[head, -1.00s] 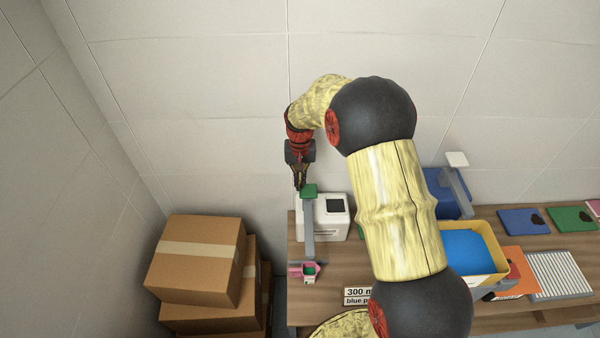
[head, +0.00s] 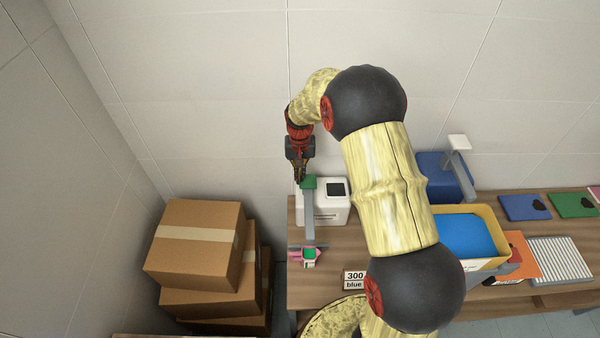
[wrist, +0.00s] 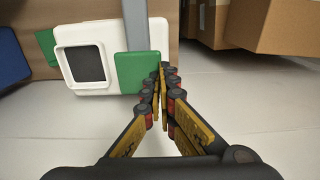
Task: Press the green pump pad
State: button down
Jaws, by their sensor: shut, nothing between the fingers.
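The green pump pad (head: 308,182) tops a white dispenser box (head: 326,214) at the table's left back corner. A grey bar runs forward from the pad over the box. My gripper (head: 299,181) points down at the pad's left edge in the head view, shut and empty. In the wrist view the pad (wrist: 136,71) shows beside the white box (wrist: 87,63), and my closed fingertips (wrist: 161,70) overlap its right edge. I cannot tell whether they touch it.
A blue dispenser (head: 440,178) and a yellow-rimmed bin (head: 497,240) are right of my arm. Cardboard boxes (head: 193,243) are stacked left of the table. The wall is close behind.

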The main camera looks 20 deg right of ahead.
jog(key=shift+s, duration=0.1)
notch_tip(320, 180, up, 14)
jog(key=p, duration=0.2)
jog(key=shift+p, duration=0.35)
dwell(0.6)
jog(key=s+a+r+n+t+b, duration=0.1)
jog(key=s+a+r+t+b, duration=0.1)
jog(key=s, duration=0.8)
jog(key=s+a+r+n+t+b, duration=0.1)
jog(key=s+a+r+n+b, duration=0.1)
jog(key=s, duration=0.8)
jog(key=s+a+r+n+t+b, duration=0.1)
jog(key=s+a+b, duration=0.4)
jog(key=s, duration=0.5)
notch_tip(320, 180, up, 2)
jog(key=shift+s+r+n+t+b, duration=0.2)
jog(key=shift+n+t+b, duration=0.1)
jog(key=shift+t+b, duration=0.65)
jog(key=shift+w+d, duration=0.1)
